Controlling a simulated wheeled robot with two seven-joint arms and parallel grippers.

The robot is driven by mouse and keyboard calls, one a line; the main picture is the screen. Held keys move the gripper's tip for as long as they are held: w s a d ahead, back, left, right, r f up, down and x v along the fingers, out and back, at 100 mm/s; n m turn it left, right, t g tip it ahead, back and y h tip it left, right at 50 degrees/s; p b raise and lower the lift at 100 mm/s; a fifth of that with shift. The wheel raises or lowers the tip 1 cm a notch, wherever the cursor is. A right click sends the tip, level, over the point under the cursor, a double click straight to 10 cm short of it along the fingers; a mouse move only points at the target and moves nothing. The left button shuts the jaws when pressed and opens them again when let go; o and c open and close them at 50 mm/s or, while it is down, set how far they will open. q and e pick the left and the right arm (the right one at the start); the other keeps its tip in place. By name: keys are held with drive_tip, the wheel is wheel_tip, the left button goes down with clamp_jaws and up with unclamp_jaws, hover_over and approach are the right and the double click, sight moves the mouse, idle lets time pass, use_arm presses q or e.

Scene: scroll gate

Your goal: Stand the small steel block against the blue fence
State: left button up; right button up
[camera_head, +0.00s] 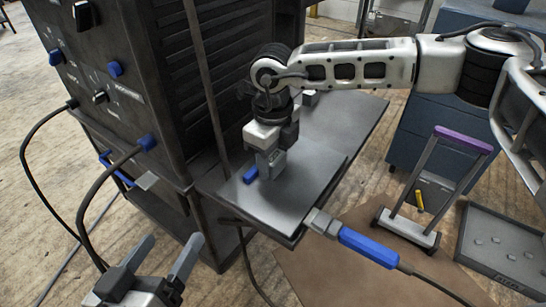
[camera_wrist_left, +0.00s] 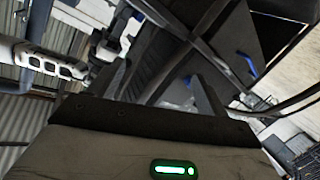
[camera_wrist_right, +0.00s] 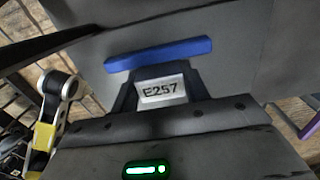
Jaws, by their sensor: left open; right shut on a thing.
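The small steel block (camera_head: 274,166) is between the fingers of my right gripper (camera_head: 271,157), low over the grey plate (camera_head: 310,195). In the right wrist view its light face (camera_wrist_right: 160,91) reads E257, with a finger on each side. The blue fence (camera_head: 250,174) is a short bar on the plate, just left of the block. In the right wrist view the fence (camera_wrist_right: 158,53) lies just beyond the block; whether they touch is unclear. The block's underside is hidden. My left gripper (camera_head: 168,250) is open and empty at the lower left, away from the plate.
A dark cabinet with blue knobs (camera_head: 115,68) stands left of the plate, with cables hanging from it. A blue-handled cabled tool (camera_head: 368,246) is at the plate's front corner. A purple-topped frame (camera_head: 462,140) and a grey tray (camera_head: 505,268) are at right.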

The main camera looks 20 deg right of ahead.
sight(273, 156)
drive_tip(key=o, duration=1.4)
drive_tip(key=shift+f, duration=0.1)
drive_tip(key=shift+o, duration=0.2)
drive_tip(key=shift+r, duration=0.5)
use_arm(q)
drive_tip(key=p, duration=0.1)
drive_tip(key=a+f+m+g+y+p, duration=0.1)
drive_tip(key=p, duration=0.1)
drive_tip(key=shift+s+f, duration=0.2)
drive_tip(key=shift+s, duration=0.1)
use_arm(e)
wheel_tip(273, 156, up, 11)
drive_tip(key=shift+r, duration=0.2)
